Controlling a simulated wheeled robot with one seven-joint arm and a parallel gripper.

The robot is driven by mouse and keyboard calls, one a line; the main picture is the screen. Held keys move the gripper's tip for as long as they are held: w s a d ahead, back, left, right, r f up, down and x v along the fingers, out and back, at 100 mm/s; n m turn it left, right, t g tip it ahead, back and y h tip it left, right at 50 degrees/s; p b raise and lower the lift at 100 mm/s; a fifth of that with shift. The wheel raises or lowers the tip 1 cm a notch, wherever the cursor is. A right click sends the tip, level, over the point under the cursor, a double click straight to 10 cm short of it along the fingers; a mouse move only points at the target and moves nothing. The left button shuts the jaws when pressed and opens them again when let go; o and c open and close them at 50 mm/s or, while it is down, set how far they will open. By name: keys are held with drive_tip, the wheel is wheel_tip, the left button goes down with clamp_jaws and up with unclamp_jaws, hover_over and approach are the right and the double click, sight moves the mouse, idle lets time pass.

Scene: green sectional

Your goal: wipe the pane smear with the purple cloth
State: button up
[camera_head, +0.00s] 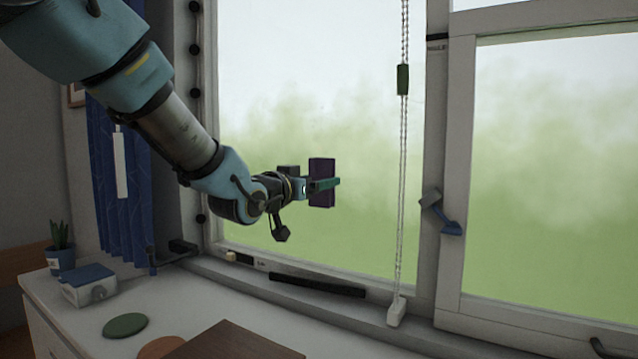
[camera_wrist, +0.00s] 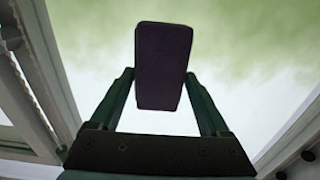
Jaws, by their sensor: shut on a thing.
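The purple cloth (camera_head: 321,170) is a dark, folded block shape, held upright in front of the left window pane (camera_head: 300,100). My gripper (camera_head: 323,185) is shut on it. In the wrist view the cloth (camera_wrist: 163,65) stands between the two green fingers of my gripper (camera_wrist: 160,95), with the pane beyond it. I cannot tell whether the cloth touches the glass. I cannot make out a distinct smear; the pane shows a blurred green and white view, and my arm and the cloth hide part of it.
A beaded cord (camera_head: 402,180) hangs right of the cloth, with a white weight (camera_head: 397,311) at the sill. A potted plant (camera_head: 60,250), a box (camera_head: 90,286) and a green disc (camera_head: 125,325) stand on the cabinet below.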

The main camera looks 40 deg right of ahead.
drive_tip(key=shift+v, duration=1.5)
